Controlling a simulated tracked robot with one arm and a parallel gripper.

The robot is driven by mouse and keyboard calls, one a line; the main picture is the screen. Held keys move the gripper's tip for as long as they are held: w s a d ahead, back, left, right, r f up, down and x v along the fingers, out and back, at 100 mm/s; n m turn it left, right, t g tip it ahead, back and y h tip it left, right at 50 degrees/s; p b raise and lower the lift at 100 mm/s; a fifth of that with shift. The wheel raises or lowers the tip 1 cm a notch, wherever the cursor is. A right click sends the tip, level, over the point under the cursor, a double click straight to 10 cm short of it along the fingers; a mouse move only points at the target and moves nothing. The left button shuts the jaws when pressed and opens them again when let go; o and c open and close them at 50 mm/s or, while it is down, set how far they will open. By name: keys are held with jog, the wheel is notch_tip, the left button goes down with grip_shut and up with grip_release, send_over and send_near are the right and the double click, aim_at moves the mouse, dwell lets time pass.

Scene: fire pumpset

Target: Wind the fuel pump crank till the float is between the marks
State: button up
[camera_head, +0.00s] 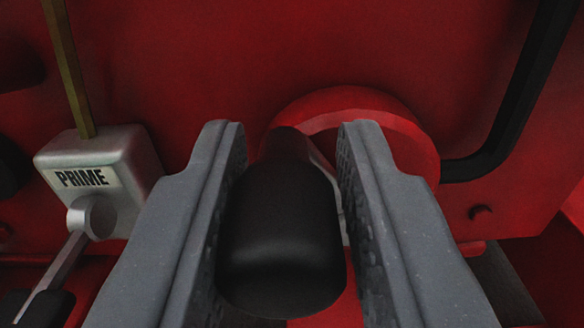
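A black rounded crank handle (282,240) points toward me in the lower middle of the head view. It narrows at its far end, in front of a round red housing (400,135). My gripper (290,135) has one grey finger on each side of the handle. The left finger lies close along it, and a thin gap seems to show on the right. I cannot tell whether the fingers press on the handle. The crank arm is mostly hidden behind the handle. No float or marks are in view.
A pale box labelled PRIME (100,175) stands at the left, with a brass rod (70,65) above it and a grey lever (62,265) in front. A black pipe (515,95) bends down at the right. A red panel (200,60) fills the background.

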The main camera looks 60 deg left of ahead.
jog(key=shift+s, duration=0.1)
jog(key=shift+s+a+f+n, duration=0.15)
jog(key=shift+f+n, duration=0.05)
jog(key=shift+n, duration=0.35)
jog(key=shift+s+a+f+n, duration=0.1)
jog(key=shift+s+f+n, duration=0.05)
jog(key=shift+n, duration=0.4)
jog(key=n, duration=0.2)
jog(key=f+n+b, duration=0.1)
jog(key=shift+s+a+f+n, duration=0.1)
jog(key=shift+s+a+n, duration=0.2)
jog(key=shift+s, duration=0.1)
jog(key=shift+d, duration=0.1)
jog(key=o, duration=0.9)
jog(key=shift+s+d, duration=0.15)
jog(key=shift+d, duration=0.1)
jog(key=p+v, duration=0.1)
jog(key=v, duration=1.2)
